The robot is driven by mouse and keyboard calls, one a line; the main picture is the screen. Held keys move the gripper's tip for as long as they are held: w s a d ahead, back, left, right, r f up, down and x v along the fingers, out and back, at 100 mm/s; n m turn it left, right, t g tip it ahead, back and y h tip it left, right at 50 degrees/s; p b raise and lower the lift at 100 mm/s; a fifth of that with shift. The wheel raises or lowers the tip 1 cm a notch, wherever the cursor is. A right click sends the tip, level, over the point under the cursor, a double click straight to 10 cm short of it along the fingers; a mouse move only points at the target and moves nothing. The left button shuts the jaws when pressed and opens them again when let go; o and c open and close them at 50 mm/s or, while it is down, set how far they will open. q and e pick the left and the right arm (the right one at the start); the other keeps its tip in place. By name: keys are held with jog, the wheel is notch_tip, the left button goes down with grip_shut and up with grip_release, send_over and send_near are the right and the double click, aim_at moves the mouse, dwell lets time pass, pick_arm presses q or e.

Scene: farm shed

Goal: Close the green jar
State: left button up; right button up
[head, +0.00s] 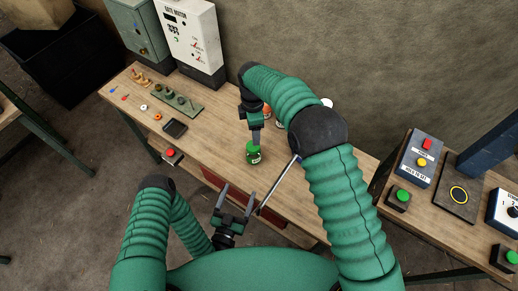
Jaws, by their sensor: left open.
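The small green jar (253,155) with a pale label stands upright on the wooden workbench (205,135), near its front edge. Its top is partly hidden by my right gripper (256,140), which points down from above at the jar. The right fingers are seen edge-on, so I cannot tell whether they are open or touch the jar. My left gripper (238,190) is open and empty, with its two fingers apart, in front of the bench and lower than the jar. I cannot make out whether a lid is on the jar.
Orange-and-white containers (266,111) stand partly hidden behind my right arm. A green tray (178,100), black tray (174,128) and small parts lie to the left. A thin rod (279,186) is near the bench front. Control boxes (418,158) stand on the right bench.

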pick_arm(q)
jog(key=f, duration=0.2)
pick_arm(e)
jog(key=shift+d+f+b, duration=0.15)
jog(key=shift+f+b, duration=0.25)
jog(key=shift+f, duration=0.2)
jog(key=shift+s+f+b, duration=0.1)
jog(key=shift+s+b, duration=0.05)
jog(key=shift+b, duration=0.15)
jog(key=shift+w+a, duration=0.2)
jog(key=shift+a, duration=0.4)
jog(key=shift+w+a+f, duration=0.15)
jog(key=shift+w+a, duration=0.05)
jog(key=shift+a, duration=0.1)
jog(key=shift+s+d, duration=0.1)
jog(key=shift+d, duration=0.25)
pick_arm(q)
send_near(251, 159)
pick_arm(e)
jog(key=shift+d, duration=0.35)
pick_arm(q)
jog(key=x, duration=1)
jog(key=shift+w, duration=0.3)
pick_arm(e)
jog(key=shift+a, duration=0.25)
pick_arm(q)
jog(key=shift+w+d, duration=0.3)
jog(key=shift+w, duration=0.05)
pick_arm(e)
jog(key=shift+d, duration=0.1)
